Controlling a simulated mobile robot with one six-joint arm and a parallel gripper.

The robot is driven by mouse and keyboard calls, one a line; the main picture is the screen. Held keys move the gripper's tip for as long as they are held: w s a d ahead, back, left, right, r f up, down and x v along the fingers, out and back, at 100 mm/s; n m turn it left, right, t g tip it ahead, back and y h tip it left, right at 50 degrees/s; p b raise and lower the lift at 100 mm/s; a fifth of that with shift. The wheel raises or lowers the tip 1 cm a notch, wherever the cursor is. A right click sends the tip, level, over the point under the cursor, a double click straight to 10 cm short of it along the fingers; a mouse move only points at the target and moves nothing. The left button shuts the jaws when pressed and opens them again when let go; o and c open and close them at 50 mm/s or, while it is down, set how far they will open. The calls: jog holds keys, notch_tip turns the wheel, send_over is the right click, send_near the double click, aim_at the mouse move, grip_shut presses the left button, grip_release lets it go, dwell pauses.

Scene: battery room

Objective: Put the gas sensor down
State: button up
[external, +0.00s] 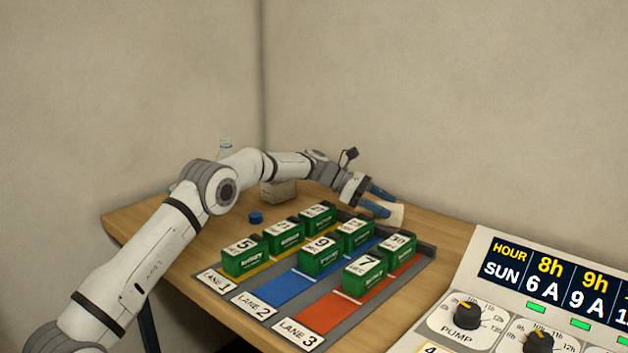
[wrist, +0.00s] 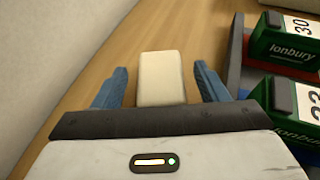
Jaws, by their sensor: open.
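A plain cream block, apparently the gas sensor (wrist: 162,78), lies on the wooden table in the wrist view, between my two blue fingers. My gripper (wrist: 161,70) is open, with a visible gap on each side of the block. In the external view my gripper (external: 383,202) is low over the table behind the lanes, and the gas sensor (external: 397,214) shows pale beside the fingers, partly hidden by them. No face with a display or label shows on it.
A lane tray (external: 425,262) with several green numbered batteries stands close to my gripper's right in the wrist view. A blue cap (external: 255,217), a grey-brown box (external: 279,192) and a clear bottle (external: 225,148) are farther left. A control panel (external: 495,330) is at the front right.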

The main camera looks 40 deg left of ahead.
jog(key=v, duration=1.2)
jog(key=shift+s+r, duration=0.1)
jog(key=shift+r, duration=0.05)
